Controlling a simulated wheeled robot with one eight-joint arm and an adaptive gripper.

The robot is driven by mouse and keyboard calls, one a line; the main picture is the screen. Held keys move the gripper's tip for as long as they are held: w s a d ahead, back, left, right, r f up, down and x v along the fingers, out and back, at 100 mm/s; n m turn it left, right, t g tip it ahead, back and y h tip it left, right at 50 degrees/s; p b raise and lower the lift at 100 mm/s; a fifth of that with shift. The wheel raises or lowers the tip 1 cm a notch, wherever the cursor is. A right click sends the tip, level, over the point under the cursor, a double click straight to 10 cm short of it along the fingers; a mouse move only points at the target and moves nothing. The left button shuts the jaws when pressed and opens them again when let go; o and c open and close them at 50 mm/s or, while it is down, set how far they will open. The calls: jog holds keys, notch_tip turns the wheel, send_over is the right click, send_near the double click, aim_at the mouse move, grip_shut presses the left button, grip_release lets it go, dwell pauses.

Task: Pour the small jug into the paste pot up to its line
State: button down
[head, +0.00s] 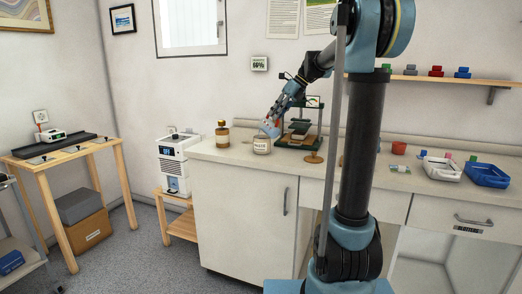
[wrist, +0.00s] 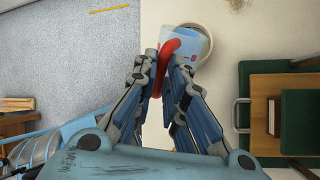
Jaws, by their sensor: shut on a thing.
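The paste pot (head: 262,145), a pale jar with a label, stands near the left end of the counter. The small jug (head: 267,129) is light blue and sits just above the pot's mouth, seemingly tilted. My gripper (head: 277,117) holds it from above right. In the wrist view my gripper (wrist: 171,68) is shut on the red handle of the small jug (wrist: 187,45). The round rim of the paste pot (wrist: 208,34) shows behind and below the jug. The jug covers much of the pot's opening. The pot's line and the level inside cannot be made out.
A brown bottle (head: 222,134) stands left of the pot. A green and wooden press-like stand (head: 299,132) is close on the right, with a small wooden round-based object (head: 313,157) before it. Blue tray (head: 487,174) and white tray (head: 441,169) lie far right.

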jog(key=shift+w+a+f+g+h+p, duration=0.1)
jog(key=shift+w+a+g+h+p, duration=0.45)
jog(key=shift+g+h, duration=0.05)
dwell(2.1)
jog(key=shift+w+a+m, duration=0.1)
jog(key=shift+m, duration=0.2)
jog(key=shift+s+d, duration=0.3)
jog(key=shift+s+d+t+y, duration=0.25)
jog(key=shift+s+t+y, duration=0.05)
jog(key=shift+t+y, duration=0.1)
jog(key=shift+s+d+n+t+y, duration=0.4)
jog(key=shift+s+d+t+y, duration=0.1)
jog(key=shift+t+y, duration=0.15)
jog(key=shift+w, duration=0.1)
